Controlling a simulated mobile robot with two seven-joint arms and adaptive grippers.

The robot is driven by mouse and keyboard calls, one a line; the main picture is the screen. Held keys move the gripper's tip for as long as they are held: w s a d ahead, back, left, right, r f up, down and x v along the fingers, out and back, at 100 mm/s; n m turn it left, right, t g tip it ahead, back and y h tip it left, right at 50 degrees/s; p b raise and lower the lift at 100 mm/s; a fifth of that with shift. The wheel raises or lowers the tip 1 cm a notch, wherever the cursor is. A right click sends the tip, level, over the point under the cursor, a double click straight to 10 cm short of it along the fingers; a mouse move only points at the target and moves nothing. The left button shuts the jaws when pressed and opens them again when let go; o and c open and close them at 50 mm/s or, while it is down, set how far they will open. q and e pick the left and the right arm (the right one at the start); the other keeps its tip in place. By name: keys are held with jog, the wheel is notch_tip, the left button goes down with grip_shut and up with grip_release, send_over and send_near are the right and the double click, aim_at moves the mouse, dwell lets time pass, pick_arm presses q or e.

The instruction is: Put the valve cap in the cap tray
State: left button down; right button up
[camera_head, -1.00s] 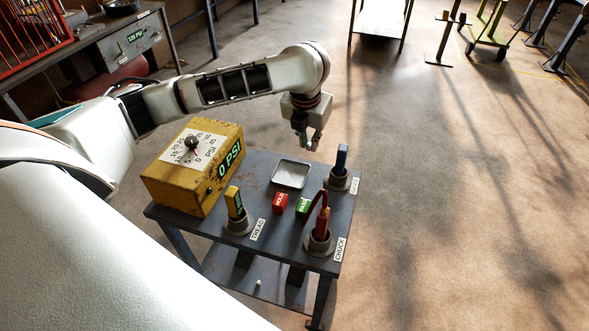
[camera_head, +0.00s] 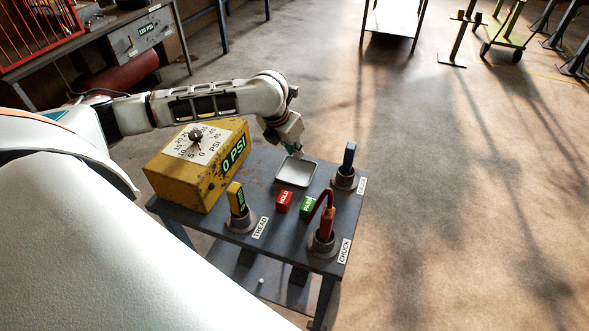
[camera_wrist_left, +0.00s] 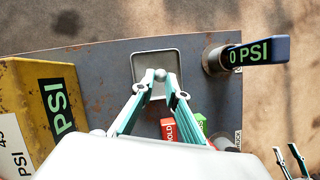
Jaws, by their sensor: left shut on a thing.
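My left gripper (camera_head: 297,153) is over the far part of the cap tray (camera_head: 283,181), a small shallow grey tray on the cart. In the left wrist view its teal fingers (camera_wrist_left: 159,84) close together on a small grey rounded piece, the valve cap (camera_wrist_left: 160,74). The cap appears in front of the tray's inside (camera_wrist_left: 138,67); its height above the tray floor is hard to tell. In the head view the cap is too small to make out. My right gripper (camera_wrist_left: 290,158) shows at the lower right of the wrist view, its fingers apart and empty.
A yellow PSI box (camera_head: 190,180) stands left of the tray. Red HOLD (camera_head: 284,202) and green (camera_head: 307,207) blocks sit before it. Holders with a blue tool (camera_head: 348,158), yellow tool (camera_head: 236,199) and red tool (camera_head: 327,222) stand around.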

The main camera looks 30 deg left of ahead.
aim_at(297, 172)
pick_arm(q)
notch_tip(297, 172, down, 7)
jog(key=shift+f+b, duration=0.15)
jog(key=shift+b, duration=0.4)
jog(key=c, duration=2)
grip_release()
jog(key=shift+r, duration=0.3)
jog(key=p+v, duration=0.2)
jog(key=v, duration=0.9)
jog(key=shift+s+r, duration=0.1)
jog(key=shift+r, duration=0.2)
